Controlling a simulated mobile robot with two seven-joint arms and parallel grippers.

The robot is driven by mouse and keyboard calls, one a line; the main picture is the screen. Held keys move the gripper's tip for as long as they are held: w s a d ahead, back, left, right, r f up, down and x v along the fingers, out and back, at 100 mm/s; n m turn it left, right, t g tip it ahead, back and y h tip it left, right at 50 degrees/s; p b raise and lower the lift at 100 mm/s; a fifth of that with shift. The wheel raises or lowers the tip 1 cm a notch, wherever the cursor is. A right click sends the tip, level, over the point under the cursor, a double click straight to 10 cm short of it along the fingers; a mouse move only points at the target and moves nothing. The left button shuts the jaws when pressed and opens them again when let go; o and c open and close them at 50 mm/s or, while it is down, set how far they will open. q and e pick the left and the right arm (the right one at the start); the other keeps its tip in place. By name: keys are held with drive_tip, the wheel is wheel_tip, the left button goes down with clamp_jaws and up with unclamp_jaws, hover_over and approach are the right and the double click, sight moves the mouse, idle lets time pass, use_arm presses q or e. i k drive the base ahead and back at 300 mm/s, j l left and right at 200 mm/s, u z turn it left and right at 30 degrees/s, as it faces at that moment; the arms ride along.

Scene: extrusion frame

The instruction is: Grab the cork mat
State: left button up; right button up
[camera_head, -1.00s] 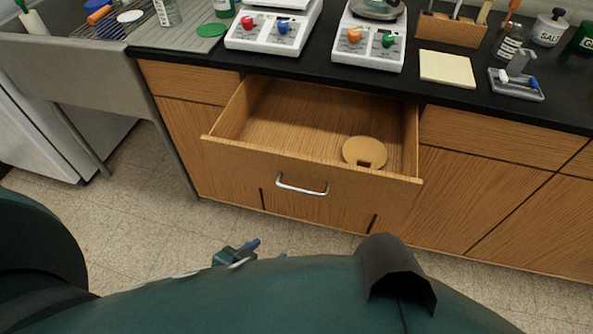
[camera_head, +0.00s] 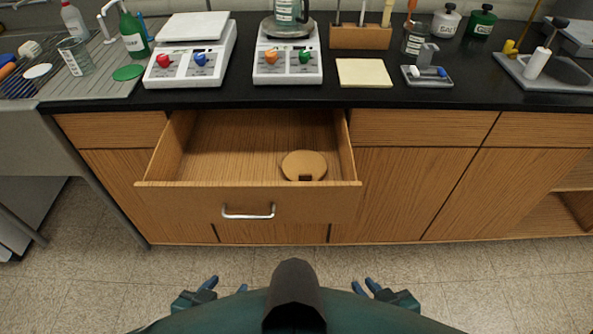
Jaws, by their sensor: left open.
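The cork mat (camera_head: 303,165) is a round tan disc with a small dark notch at its front edge. It lies on the floor of the open drawer (camera_head: 250,200), toward the right side. My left gripper (camera_head: 228,286) is low in the view in front of the cabinet, open and empty, well short of the drawer. My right gripper (camera_head: 364,286) is at a similar height to the right, with its fingers apart and nothing between them. Both are partly hidden by my own body.
The black counter (camera_head: 370,95) above the drawer holds two white hotplates (camera_head: 190,65), a yellow pad (camera_head: 364,73), a wooden rack (camera_head: 360,37) and several bottles. The drawer juts out from the cabinet. The tiled floor (camera_head: 480,275) before the cabinet is clear.

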sight(303, 165)
drive_tip(key=z, duration=0.85)
drive_tip(key=k+j+z, duration=0.2)
drive_tip(key=z, duration=0.2)
drive_tip(key=k+j+z, duration=0.2)
drive_tip(key=j+z, duration=0.2)
drive_tip(key=k+j, duration=0.25)
drive_tip(key=i, duration=0.4)
